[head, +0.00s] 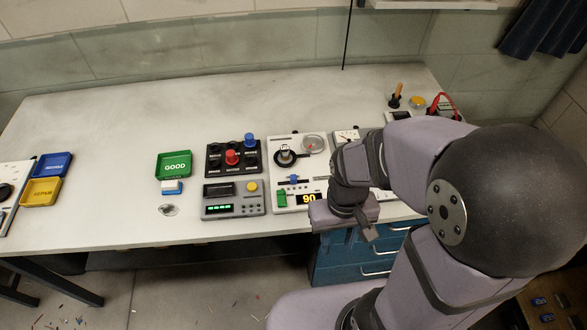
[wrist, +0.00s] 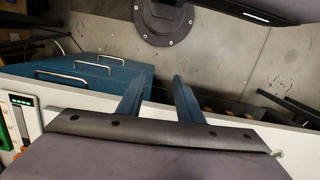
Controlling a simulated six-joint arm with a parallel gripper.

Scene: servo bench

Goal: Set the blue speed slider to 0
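The blue speed slider (head: 293,178) sits on a white panel (head: 278,150) at the middle of the bench in the head view. My gripper (head: 370,235) is at the bench's front edge, right of the panel and apart from the slider. In the wrist view, its two fingers (wrist: 162,82) stand apart with nothing between them. The slider is not seen in the wrist view. The scale marks beside the slider are too small to read.
Blue drawers (wrist: 85,72) lie below the bench edge. The bench's back left is clear.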

